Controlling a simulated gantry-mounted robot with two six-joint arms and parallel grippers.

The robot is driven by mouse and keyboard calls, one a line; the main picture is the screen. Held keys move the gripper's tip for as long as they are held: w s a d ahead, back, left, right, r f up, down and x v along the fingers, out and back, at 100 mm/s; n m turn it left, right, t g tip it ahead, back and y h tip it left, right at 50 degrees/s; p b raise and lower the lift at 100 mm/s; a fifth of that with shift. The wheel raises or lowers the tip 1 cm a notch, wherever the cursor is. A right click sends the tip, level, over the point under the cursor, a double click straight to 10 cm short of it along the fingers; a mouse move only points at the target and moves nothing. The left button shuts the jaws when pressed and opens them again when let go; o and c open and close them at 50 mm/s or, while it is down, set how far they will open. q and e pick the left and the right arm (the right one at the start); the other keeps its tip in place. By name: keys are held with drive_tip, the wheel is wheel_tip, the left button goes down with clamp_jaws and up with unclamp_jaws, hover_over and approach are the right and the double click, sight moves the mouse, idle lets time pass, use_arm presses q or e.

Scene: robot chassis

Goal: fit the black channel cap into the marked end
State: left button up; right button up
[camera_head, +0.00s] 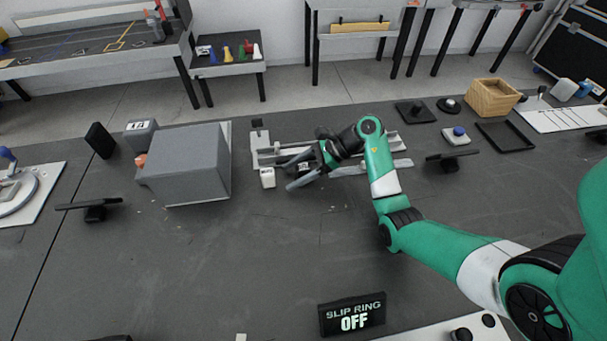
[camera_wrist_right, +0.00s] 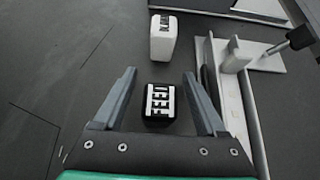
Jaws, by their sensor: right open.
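My right gripper (camera_head: 287,175) is open at the front left of a pale channel fixture (camera_head: 376,144). The channel fixture runs along the right of the wrist view (camera_wrist_right: 229,100). I cannot tell which end is marked. My left gripper is not in view.
A big grey box (camera_head: 190,165) stands left of the fixture. A black stand (camera_head: 95,208) is at the left and a SLIP RING OFF sign (camera_head: 352,314) at the front. A wooden crate (camera_head: 492,97) is at the back right.

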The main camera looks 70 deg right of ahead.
clamp_jaws()
idle(0.3)
drive_tip(key=shift+r+p, duration=0.4)
drive_tip(key=shift+r, duration=0.1)
wheel_tip(320, 180, up, 3)
drive_tip(key=shift+p, duration=1.05)
drive_tip(key=s+a+r+p, duration=0.8)
drive_tip(key=s+a+r, duration=0.1)
drive_tip(key=a, duration=0.1)
drive_tip(key=shift+s+a, duration=0.15)
drive_tip(key=shift+a, duration=0.05)
